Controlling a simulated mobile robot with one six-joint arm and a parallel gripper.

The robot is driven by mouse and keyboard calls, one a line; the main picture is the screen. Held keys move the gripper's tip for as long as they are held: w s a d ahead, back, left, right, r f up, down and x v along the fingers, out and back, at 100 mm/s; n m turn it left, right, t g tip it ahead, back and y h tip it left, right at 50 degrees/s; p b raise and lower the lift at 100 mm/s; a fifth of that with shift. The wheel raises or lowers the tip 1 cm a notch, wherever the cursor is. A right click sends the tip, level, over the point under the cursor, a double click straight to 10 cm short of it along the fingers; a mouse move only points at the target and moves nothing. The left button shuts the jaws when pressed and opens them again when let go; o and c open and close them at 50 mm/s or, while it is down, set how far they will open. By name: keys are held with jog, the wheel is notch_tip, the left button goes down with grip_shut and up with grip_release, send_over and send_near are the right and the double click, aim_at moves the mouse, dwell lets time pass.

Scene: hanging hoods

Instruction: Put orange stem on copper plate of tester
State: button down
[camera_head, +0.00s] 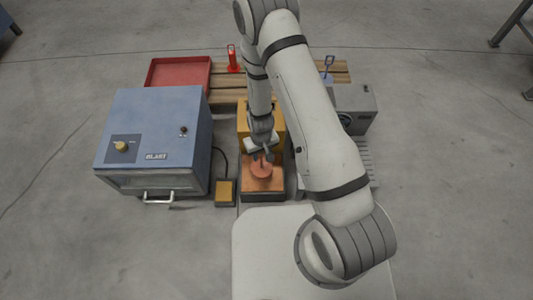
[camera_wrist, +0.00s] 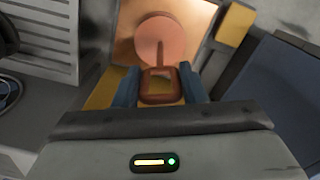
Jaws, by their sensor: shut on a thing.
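The orange stem (camera_head: 261,169) has a round disc at one end, a thin shaft and a squarish loop handle. In the wrist view its disc (camera_wrist: 160,42) lies beyond my fingertips, over the copper plate. My gripper (camera_wrist: 159,86) is shut on the loop handle, one blue-grey finger on each side. In the head view my gripper (camera_head: 262,150) is just above the disc. The copper plate (camera_head: 264,186) is the top of the low front part of the yellow tester (camera_head: 246,116). The disc overlaps the plate in both views; I cannot tell whether they touch.
A blue cabinet (camera_head: 155,128) stands close on the left, with a yellow pedal (camera_head: 226,190) between it and the tester. A grey machine (camera_head: 355,108) stands right. Behind are a red tray (camera_head: 178,73), a red upright item (camera_head: 233,58) and wooden slats (camera_head: 222,96).

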jog(key=shift+f, duration=0.1)
jog(key=c, duration=0.9)
grip_release()
